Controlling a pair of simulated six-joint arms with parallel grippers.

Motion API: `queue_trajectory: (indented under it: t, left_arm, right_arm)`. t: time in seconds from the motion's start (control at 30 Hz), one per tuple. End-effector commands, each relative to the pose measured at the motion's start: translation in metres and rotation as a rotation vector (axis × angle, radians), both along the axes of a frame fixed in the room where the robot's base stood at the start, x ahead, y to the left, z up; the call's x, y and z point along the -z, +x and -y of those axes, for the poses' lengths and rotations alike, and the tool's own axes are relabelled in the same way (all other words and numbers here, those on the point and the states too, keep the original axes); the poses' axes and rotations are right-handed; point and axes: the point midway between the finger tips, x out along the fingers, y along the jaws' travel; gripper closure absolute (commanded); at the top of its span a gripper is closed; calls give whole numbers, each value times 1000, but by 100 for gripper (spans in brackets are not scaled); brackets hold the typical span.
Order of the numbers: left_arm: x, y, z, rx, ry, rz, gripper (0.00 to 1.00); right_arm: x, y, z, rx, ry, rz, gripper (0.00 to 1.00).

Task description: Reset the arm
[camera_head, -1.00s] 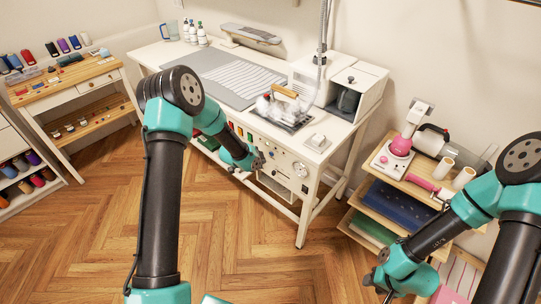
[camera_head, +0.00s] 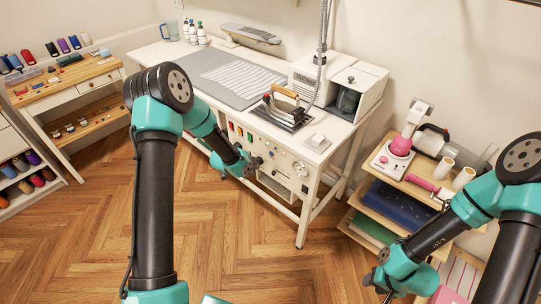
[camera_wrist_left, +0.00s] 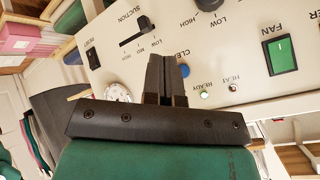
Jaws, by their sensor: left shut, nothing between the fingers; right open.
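My left gripper (camera_head: 257,163) is in front of the control panel (camera_head: 283,160) of the white ironing table. In the left wrist view its fingers (camera_wrist_left: 167,72) are together with nothing between them. They point at the panel near the blue clear button (camera_wrist_left: 184,70); whether they touch it I cannot tell.
The iron (camera_head: 287,108) stands on the right of the ironing table (camera_head: 170,57), with a white box machine (camera_head: 362,85) behind it. A shelf unit (camera_head: 390,205) with a pink-and-white device (camera_head: 398,150) is at the right. A thread desk (camera_head: 85,75) is at the left. The wooden floor between is clear.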

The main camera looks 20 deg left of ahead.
Motion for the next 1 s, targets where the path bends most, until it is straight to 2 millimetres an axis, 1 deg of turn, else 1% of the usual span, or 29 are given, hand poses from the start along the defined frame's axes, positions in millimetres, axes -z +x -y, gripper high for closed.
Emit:
queue_trajectory:
  t: [0.37, 0.47, 0.53, 0.57, 0.67, 0.7, 0.77, 0.8, 0.87, 0.9, 1.0]
  left_arm:
    - [1, -2, 1, -6, -5, -8, 100]
    - [8, -13, 5, -41, -37, -50, 100]
    - [18, -30, 11, -96, -81, -112, 100]
    - [23, -39, 14, -127, -105, -148, 100]
    - [42, -81, 27, -267, -199, -299, 100]
    - [49, -101, 33, -337, -238, -370, 100]
    - [59, -134, 41, -453, -293, -481, 100]
    - [65, -156, 46, -533, -326, -555, 100]
    - [71, -190, 52, -658, -366, -661, 100]
    - [74, -211, 56, -737, -386, -725, 100]
    - [77, -255, 62, -914, -420, -855, 100]
  right_arm:
    - [0, 0, 0, 0, 0, 0, 57]
    - [0, 0, 0, 0, 0, 0, 57]
    - [0, 0, 0, 0, 0, 0, 57]
    - [0, 0, 0, 0, 0, 0, 57]
    - [0, 0, 0, 0, 0, 0, 57]
    - [0, 0, 0, 0, 0, 0, 57]
    - [0, 0, 0, 0, 0, 0, 57]
    - [0, 0, 0, 0, 0, 0, 57]
    - [0, 0, 0, 0, 0, 0, 57]
    - [0, 0, 0, 0, 0, 0, 57]
    - [0, 0, 0, 0, 0, 0, 57]
